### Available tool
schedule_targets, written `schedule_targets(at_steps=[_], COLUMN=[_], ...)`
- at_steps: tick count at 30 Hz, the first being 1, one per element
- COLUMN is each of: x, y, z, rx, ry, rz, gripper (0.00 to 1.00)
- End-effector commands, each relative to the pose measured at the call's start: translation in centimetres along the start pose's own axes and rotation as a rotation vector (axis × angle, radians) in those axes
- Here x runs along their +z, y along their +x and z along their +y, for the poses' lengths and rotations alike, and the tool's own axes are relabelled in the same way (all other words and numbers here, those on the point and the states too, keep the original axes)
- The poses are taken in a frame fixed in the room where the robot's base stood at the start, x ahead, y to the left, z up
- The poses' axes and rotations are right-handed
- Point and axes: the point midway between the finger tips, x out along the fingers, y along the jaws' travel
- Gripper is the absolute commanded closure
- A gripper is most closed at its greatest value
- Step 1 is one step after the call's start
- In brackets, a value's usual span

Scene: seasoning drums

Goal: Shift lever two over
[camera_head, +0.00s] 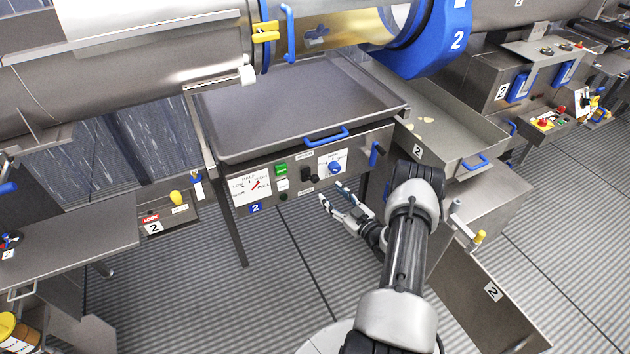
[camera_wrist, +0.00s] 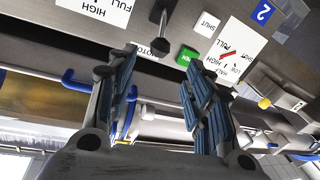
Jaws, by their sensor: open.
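The control panel (camera_head: 240,190) marked with a blue 2 is on the front of the grey tray table. A short black lever (camera_head: 311,176) sticks out of its middle. It also shows in the wrist view (camera_wrist: 158,32), by a label partly reading MOTOR. To its right is a blue knob (camera_head: 335,167) on a white label; a blue lever (camera_head: 375,155) is at the panel's right end. No lever carries a visible name saying "lever two". My gripper (camera_head: 331,194) is open and empty, in front of and below the black lever. Its two fingers (camera_wrist: 156,78) are well apart.
A green button (camera_head: 281,169) and a red-pointer dial (camera_head: 256,184) sit left of the black lever. A blue tray handle (camera_head: 326,136) is above. A yellow knob (camera_head: 176,198) marked LOCK stands left. A grey door (camera_head: 490,290) hangs open at right. Floor below is clear.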

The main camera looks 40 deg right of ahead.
Motion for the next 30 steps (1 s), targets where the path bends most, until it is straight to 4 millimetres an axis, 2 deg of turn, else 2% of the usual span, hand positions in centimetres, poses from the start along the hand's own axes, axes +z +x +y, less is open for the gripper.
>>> schedule_targets(at_steps=[1,6,13,18,27,30], x=[0.1,0.1,0.1,0.0,0.0,0.0], y=[1.2,5.0,8.8,10.1,10.3,10.3], z=[-0.2,-0.2,-0.1,0.0,0.0,0.0], rx=[-0.004,-0.003,-0.002,0.0,0.001,0.001], ry=[-0.002,-0.002,-0.001,0.001,0.001,0.001], rz=[0.003,0.003,0.001,0.0,-0.001,-0.001], gripper=[0.53,0.53,0.53,0.53,0.53,0.58])
